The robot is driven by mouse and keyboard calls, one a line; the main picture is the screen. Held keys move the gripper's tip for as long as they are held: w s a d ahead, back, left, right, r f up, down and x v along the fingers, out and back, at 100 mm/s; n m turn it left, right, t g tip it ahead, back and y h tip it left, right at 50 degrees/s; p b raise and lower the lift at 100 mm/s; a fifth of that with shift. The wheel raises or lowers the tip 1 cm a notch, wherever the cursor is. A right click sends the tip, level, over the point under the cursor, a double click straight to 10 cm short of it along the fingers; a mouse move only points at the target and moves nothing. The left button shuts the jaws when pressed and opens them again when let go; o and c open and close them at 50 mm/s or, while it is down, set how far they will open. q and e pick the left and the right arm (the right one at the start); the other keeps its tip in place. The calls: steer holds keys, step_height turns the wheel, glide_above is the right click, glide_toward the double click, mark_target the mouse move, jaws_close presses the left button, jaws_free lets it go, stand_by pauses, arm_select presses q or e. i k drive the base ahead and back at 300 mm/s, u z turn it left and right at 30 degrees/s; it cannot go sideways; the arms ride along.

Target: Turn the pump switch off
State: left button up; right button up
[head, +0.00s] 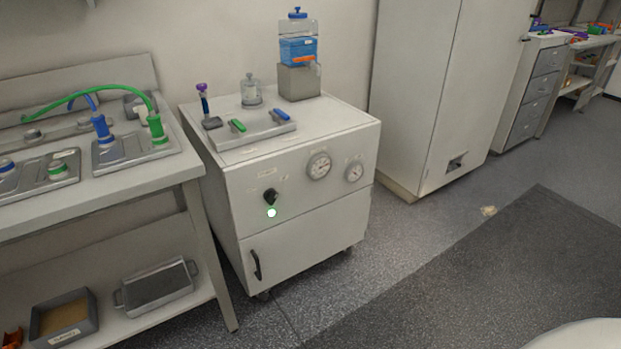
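The pump switch (270,196) is a small black knob on the left of the front panel of a white wheeled cabinet (300,225). A round light (271,212) just below it glows pale green-white. Small labels sit near the knob, too small to read. The knob's exact pointing direction is hard to tell at this size. Neither of my grippers shows in the head view, and nothing touches the knob.
Two gauges (319,166) are right of the knob. The cabinet top holds a tray with green and blue handles (282,114) and a blue-liquid bottle (298,50). A workbench (160,183) stands close at left. Floor (350,290) before the cabinet is clear.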

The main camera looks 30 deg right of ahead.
mark_target(270, 195)
steer(key=u, duration=0.15)
steer(key=i, duration=1.05)
steer(key=z, duration=0.3)
